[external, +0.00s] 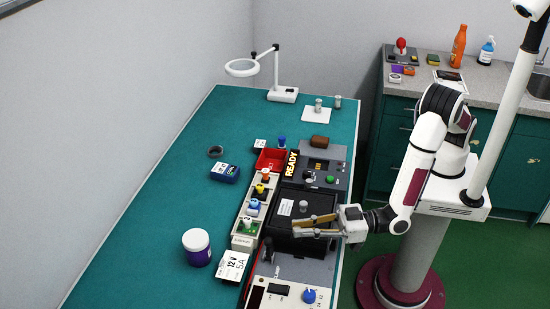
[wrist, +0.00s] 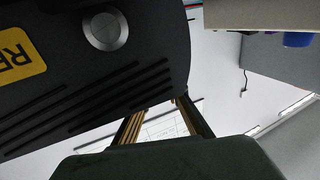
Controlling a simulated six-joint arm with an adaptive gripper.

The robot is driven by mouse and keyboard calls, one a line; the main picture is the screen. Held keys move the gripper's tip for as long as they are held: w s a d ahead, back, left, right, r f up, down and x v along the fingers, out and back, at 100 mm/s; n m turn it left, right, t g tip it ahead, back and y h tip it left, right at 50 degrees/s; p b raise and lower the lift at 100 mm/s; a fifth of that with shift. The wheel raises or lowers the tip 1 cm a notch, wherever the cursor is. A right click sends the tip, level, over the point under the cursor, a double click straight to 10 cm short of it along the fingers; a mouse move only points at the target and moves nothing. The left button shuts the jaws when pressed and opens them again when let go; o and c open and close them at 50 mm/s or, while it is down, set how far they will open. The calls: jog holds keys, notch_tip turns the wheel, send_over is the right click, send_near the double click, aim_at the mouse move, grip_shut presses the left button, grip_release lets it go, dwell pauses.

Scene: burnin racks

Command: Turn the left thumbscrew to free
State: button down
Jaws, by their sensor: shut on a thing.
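The black unit (external: 287,226) stands in the rack on the bench, with a grey knob (external: 304,206) and a white label on top. My gripper (external: 296,225) lies low across the near side of this unit, its tan-lined fingers pointing left. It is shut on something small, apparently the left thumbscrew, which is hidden. In the wrist view, a black vented panel (wrist: 150,70) with a round silver knob (wrist: 105,30) and a yellow label hides my fingertips. The thumbscrew's turn angle does not show.
A strip of coloured connectors (external: 243,240) runs left of the unit. Behind it are a red bin (external: 270,159) and a grey control panel (external: 340,160). A panel with a blue dial (external: 309,296) lies nearer.

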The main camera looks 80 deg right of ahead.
jog(key=shift+y, duration=0.3)
jog(key=c, duration=2)
grip_release()
jog(key=shift+o, duration=0.2)
jog(key=shift+s+d, duration=0.1)
jog(key=shift+s, duration=0.05)
jog(key=v, duration=1.1)
jog(key=shift+s, duration=0.4)
jog(key=shift+d+r, duration=0.1)
jog(key=shift+d, duration=0.05)
